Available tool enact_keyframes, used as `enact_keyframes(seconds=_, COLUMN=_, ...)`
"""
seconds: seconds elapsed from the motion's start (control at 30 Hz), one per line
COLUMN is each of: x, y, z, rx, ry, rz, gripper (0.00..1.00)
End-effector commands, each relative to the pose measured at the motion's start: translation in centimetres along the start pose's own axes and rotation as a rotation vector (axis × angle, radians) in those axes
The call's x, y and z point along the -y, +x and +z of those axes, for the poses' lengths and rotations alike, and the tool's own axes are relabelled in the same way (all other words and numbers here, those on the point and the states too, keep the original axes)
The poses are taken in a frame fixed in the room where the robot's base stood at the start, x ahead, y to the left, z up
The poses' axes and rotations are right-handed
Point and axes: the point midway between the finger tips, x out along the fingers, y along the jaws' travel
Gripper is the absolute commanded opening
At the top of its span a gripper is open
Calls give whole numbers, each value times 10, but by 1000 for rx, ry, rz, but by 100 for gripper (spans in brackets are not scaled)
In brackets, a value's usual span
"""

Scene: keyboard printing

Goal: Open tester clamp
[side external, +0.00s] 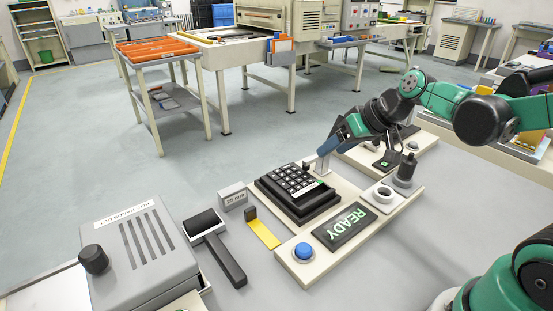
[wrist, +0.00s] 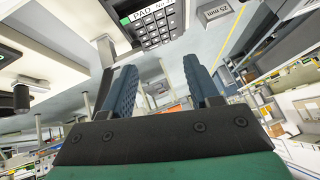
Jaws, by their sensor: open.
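The tester is a cream base (side external: 311,271) with a lit READY display (side external: 352,228) and a blue button (side external: 303,251). A black keypad (side external: 297,190) lies on it and shows at the top of the wrist view (wrist: 153,32). A small grey upright piece (side external: 322,169) stands at the keypad's back right edge; I cannot tell whether it is the clamp. A dark knob on a post (side external: 405,170) stands at the base's right end. My gripper (wrist: 160,80) is open, its blue fingers apart with nothing clearly between them. In the side view its fingertips (side external: 336,146) are just above the grey piece.
A grey box with slots and a black knob (side external: 136,250) stands at front left. A black-headed hand tool (side external: 216,246), a yellow strip (side external: 262,231) and a grey marked block (side external: 233,197) lie between it and the tester. Another cream fixture (side external: 415,150) is behind my wrist.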

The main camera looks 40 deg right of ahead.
Motion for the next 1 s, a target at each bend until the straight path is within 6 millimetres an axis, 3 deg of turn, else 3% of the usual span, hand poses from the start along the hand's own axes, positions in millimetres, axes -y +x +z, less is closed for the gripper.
enact_keyframes(seconds=0.2, x=-62, y=27, z=-35, rx=-129, ry=105, rz=-130, gripper=55)
enact_keyframes(seconds=0.3, x=-92, y=36, z=-42, rx=-212, ry=131, rz=-179, gripper=55)
enact_keyframes(seconds=0.43, x=-117, y=41, z=-46, rx=-305, ry=131, rz=-239, gripper=55)
enact_keyframes(seconds=0.73, x=-127, y=42, z=-59, rx=-445, ry=64, rz=-365, gripper=55)
enact_keyframes(seconds=1.0, x=-114, y=72, z=-75, rx=-445, ry=60, rz=-368, gripper=55)
